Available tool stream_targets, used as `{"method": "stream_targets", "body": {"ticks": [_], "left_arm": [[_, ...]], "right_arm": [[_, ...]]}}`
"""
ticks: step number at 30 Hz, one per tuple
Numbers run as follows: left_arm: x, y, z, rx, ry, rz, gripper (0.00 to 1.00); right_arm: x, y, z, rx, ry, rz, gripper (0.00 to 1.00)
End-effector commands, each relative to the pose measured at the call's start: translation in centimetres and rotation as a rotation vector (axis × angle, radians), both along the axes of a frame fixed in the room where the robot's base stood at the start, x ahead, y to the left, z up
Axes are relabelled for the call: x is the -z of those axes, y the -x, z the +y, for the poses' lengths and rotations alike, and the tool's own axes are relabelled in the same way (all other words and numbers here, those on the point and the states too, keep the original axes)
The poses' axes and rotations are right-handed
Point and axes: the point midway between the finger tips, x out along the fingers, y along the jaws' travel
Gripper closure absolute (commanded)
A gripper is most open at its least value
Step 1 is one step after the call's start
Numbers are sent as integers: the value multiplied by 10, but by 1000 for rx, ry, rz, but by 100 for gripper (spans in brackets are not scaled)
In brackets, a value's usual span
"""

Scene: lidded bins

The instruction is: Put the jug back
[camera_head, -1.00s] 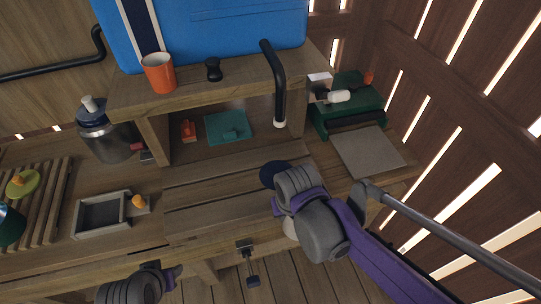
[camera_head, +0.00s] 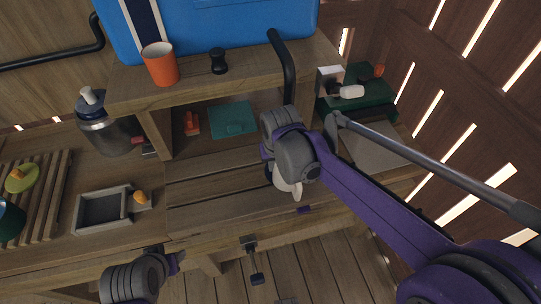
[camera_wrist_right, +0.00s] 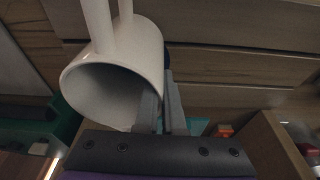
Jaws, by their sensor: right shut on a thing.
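The white jug (camera_head: 287,184) is held by my right gripper (camera_head: 268,160) above the front part of the wooden workbench, mostly behind my wrist. In the right wrist view the jug (camera_wrist_right: 115,85) is tilted, with its open mouth toward the camera and its handle at the top. The right gripper (camera_wrist_right: 163,100) is shut on the jug's wall near the rim. A small dark blue patch (camera_wrist_right: 166,58) shows behind the fingers; I cannot tell what it is. My left gripper (camera_head: 174,262) is low at the bench's front edge, and its fingers are not clear.
A raised shelf (camera_head: 200,82) holds an orange cup (camera_head: 160,64) and a black knob-like item (camera_head: 218,62). A black curved pipe (camera_head: 287,70) stands at the shelf's right end. A grey tray (camera_head: 103,209) and a metal flask (camera_head: 104,128) are at left. Bench planks between are clear.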

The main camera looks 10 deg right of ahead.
Motion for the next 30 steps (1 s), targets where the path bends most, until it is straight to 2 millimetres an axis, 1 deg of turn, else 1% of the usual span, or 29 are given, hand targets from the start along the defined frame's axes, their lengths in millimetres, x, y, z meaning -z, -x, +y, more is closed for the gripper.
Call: {"method": "stream_targets", "body": {"ticks": [2, 9, 10, 13, 21, 24, 27, 30], "left_arm": [[0, 0, 0, 0, 0, 0, 50], [-4, -1, 0, 0, 0, -2, 50], [-4, -1, 0, 0, 0, -2, 50], [-3, -1, 0, 0, 0, -1, 50], [-3, -1, 0, 0, 0, -1, 50], [0, 0, 0, 0, 0, 0, 50], [-1, 0, 0, 0, 0, 0, 50], [-1, 0, 0, 0, 0, 0, 50]], "right_arm": [[0, -7, 0, 0, 0, 0, 100], [1, -45, 1, 1, 0, 0, 100], [7, -43, 1, 1, 0, 0, 100], [15, -42, 1, 0, 0, 0, 100], [16, -41, 1, 0, 0, 0, 100], [19, -41, 1, 0, 0, 1, 100], [19, -41, 1, 0, 0, 0, 80], [19, -41, 1, 0, 0, 0, 64]]}}
